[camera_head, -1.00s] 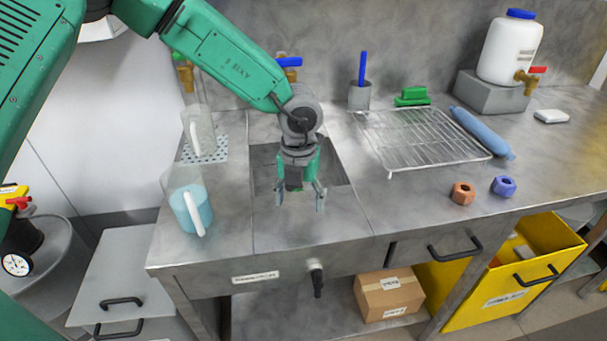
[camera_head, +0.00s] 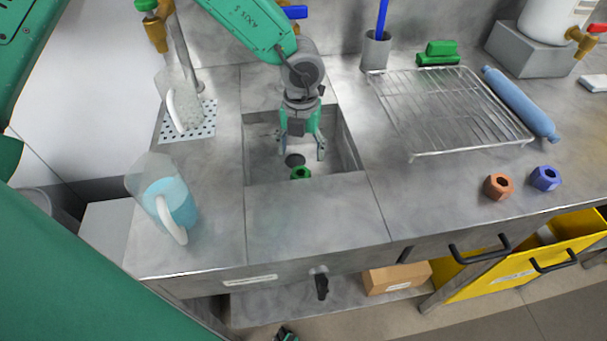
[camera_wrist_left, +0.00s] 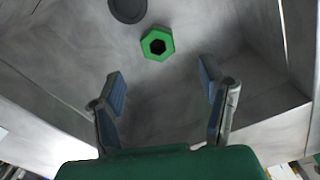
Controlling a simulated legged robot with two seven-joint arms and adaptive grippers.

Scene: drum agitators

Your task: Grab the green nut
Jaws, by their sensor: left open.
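The green nut (camera_head: 300,173) lies on the floor of the sink (camera_head: 262,165), near the dark round drain (camera_head: 295,160). In the left wrist view the green nut (camera_wrist_left: 157,44) is a hexagonal ring with a dark hole, just below the drain (camera_wrist_left: 128,10). My left gripper (camera_head: 301,155) is open and empty, pointing down over the sink. In the left wrist view its two fingers (camera_wrist_left: 162,85) are spread wide, and the nut shows beyond their tips, between their lines. The nut and the fingers look apart. My right gripper is not identifiable.
An orange nut (camera_head: 497,186) and a blue nut (camera_head: 545,178) lie on the counter to the right. A wire rack (camera_head: 450,110) stands right of the sink. A jug with blue liquid (camera_head: 165,200) stands to the left. The sink walls surround the nut.

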